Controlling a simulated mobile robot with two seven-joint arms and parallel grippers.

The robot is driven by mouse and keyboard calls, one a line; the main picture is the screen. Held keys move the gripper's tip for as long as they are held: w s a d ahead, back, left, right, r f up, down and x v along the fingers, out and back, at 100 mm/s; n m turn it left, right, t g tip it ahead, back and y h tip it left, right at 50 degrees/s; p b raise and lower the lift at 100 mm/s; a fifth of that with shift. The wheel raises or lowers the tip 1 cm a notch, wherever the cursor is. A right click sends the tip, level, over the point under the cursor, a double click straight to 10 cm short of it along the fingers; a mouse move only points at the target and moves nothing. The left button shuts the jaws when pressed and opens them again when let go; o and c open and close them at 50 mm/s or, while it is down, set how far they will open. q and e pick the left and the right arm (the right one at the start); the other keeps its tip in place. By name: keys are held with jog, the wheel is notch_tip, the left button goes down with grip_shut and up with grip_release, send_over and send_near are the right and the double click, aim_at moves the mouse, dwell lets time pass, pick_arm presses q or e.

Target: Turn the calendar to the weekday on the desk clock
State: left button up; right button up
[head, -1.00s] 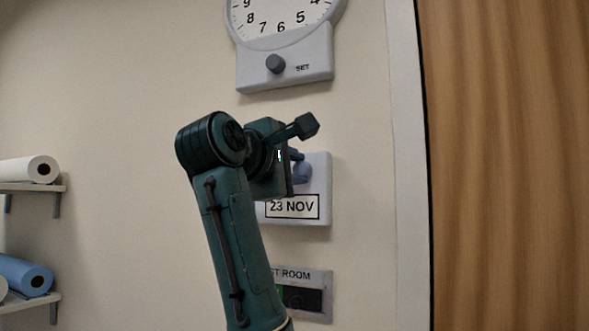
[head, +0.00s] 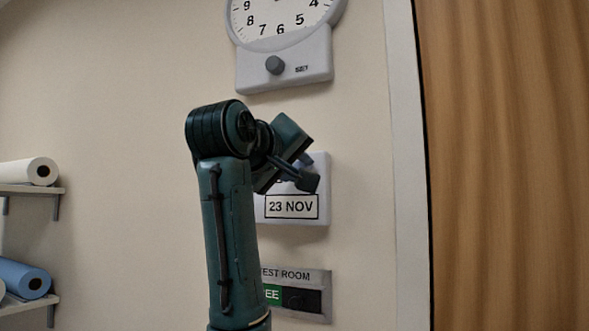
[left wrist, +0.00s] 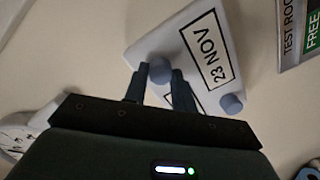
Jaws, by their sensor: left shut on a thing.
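The calendar (head: 323,210) is a white wall panel with a window reading "23 NOV". My left gripper stands in front of its upper part and hides the weekday. In the left wrist view, the calendar (left wrist: 150,42) appears turned, and my left gripper (left wrist: 159,80) is shut on a round blue-grey knob (left wrist: 160,68) on its face. A second blue-grey knob (left wrist: 231,104) sits at the panel's edge, free. A second window beside the gripped knob is mostly hidden by a finger. No desk clock is recognisable. My right gripper is not in view.
A wall clock (head: 285,20) with a SET knob (head: 275,65) hangs above, its top cut off. A sign reading FREE (head: 318,277) is below the calendar. A wooden door (head: 510,160) is right. Shelves with rolls (head: 28,172) are left.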

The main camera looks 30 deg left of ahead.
pick_arm(q)
jog(key=m, duration=0.4)
jog(key=shift+f+y+b, duration=0.1)
jog(key=shift+y+b, duration=0.2)
jog(key=m+y, duration=0.1)
jog(key=m, duration=0.6)
jog(key=shift+d+m, duration=0.15)
jog(key=shift+m, duration=0.25)
jog(key=shift+f+m, duration=0.1)
jog(key=shift+m, duration=1.4)
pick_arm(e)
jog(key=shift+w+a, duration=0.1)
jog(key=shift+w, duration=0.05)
pick_arm(q)
jog(key=shift+d, duration=0.1)
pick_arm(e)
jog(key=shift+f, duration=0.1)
pick_arm(q)
jog(key=o, duration=1)
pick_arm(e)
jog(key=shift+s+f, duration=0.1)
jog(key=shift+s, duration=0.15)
